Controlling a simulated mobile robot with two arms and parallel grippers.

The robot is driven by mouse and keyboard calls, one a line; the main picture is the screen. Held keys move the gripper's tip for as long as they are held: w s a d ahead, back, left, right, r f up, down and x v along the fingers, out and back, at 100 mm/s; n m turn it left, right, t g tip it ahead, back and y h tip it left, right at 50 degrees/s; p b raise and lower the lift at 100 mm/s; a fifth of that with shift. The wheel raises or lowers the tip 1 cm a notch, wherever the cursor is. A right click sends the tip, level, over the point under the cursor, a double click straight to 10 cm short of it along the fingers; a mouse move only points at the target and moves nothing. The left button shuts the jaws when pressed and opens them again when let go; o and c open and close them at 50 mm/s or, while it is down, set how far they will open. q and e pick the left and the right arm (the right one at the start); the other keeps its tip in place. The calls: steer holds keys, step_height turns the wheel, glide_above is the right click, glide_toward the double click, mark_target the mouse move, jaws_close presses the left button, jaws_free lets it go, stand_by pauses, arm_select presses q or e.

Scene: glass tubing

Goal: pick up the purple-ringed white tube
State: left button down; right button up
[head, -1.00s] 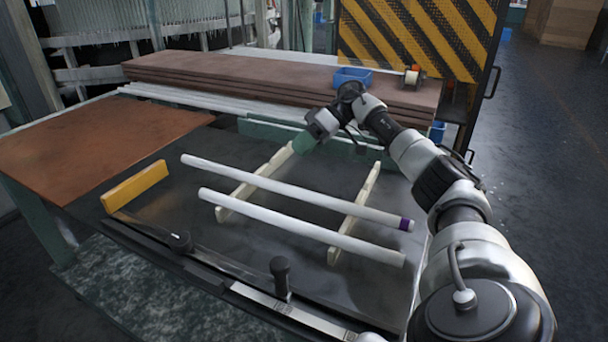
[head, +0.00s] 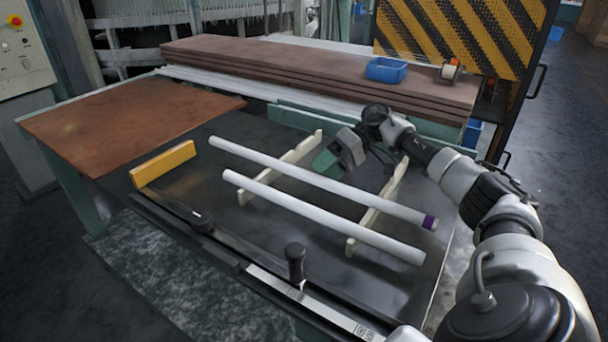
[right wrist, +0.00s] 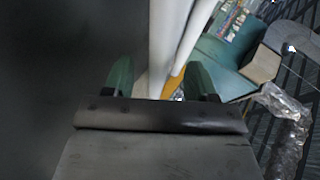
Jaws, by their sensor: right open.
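The purple-ringed white tube (head: 320,181) lies across two pale wooden rests, with its purple ring (head: 430,222) near the right end. A plain white tube (head: 325,218) lies in front of it on the same rests. My right gripper (head: 325,163) is open and empty, close to the far side of the ringed tube, between the rests. In the right wrist view, the gripper (right wrist: 160,70) has its green fingertips apart, with two white tubes (right wrist: 168,40) running away ahead. The ring does not show there. My left gripper is not in view.
The left rest (head: 302,148) and right rest (head: 392,190) stand on the dark table. A yellow block (head: 163,164) lies left of the tubes, and a black knob (head: 295,262) stands in front.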

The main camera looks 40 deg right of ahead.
steer(key=shift+w+a+f, duration=0.15)
steer(key=shift+a+f, duration=0.25)
steer(key=shift+a, duration=0.2)
steer(key=c, duration=1)
steer(key=shift+c, duration=0.2)
steer(key=shift+r, duration=0.15)
